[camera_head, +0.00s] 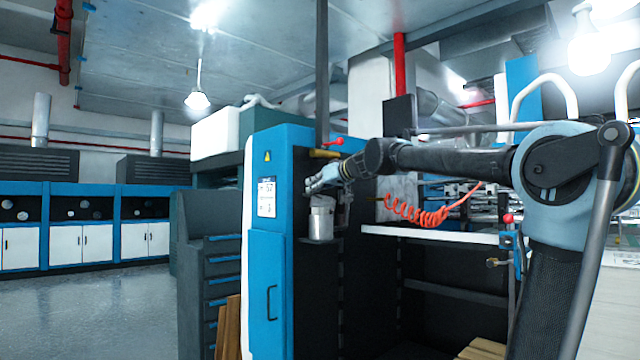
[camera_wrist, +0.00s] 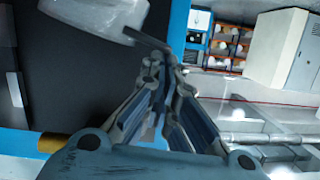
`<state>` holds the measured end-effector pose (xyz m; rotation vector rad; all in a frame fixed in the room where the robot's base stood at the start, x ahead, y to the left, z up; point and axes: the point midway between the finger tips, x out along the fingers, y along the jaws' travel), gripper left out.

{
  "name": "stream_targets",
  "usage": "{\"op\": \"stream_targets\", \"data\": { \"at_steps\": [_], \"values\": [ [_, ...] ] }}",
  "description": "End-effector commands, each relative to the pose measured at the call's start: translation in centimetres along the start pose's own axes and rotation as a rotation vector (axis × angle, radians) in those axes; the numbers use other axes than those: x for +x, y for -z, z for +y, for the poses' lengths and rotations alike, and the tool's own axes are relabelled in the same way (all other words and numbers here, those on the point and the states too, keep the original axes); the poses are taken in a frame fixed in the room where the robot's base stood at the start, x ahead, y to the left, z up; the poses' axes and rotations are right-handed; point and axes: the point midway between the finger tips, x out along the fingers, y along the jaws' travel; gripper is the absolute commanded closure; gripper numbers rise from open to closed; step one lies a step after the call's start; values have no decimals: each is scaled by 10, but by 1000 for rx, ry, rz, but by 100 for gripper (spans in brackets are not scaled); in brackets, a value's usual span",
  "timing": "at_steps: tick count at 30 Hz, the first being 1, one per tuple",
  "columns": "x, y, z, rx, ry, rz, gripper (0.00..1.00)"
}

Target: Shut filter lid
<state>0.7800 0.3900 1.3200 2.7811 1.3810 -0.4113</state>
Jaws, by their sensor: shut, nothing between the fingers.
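The filter (camera_head: 321,224) is a pale metal canister fixed to the dark side of the blue machine cabinet. Its lid (camera_head: 321,201) appears as a narrower pale cap at the top; its exact angle is too small to tell. My gripper (camera_head: 312,185) is just above the lid, pointing left, with its fingers together and empty. In the wrist view, a round pale metal part of the filter (camera_wrist: 100,12) shows at the top left, with a dark thin handle (camera_wrist: 150,40) reaching toward my fingertips (camera_wrist: 162,66). I cannot tell whether they touch.
The blue cabinet (camera_head: 265,200) stands directly left of the filter. A yellow pipe end with a red valve handle (camera_head: 333,142) is above my gripper. A coiled orange hose (camera_head: 425,212) hangs over a white shelf (camera_head: 430,234) at right. Open floor (camera_head: 100,310) lies at left.

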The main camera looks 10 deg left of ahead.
Motion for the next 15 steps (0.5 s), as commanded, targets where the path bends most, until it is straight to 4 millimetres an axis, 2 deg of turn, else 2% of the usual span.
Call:
{"op": "stream_targets", "data": {
  "at_steps": [6, 15],
  "values": [
    [5, -21, -13, -151, -36, 0, 100],
    [9, -38, -19, -271, -66, 0, 100]
  ]
}}
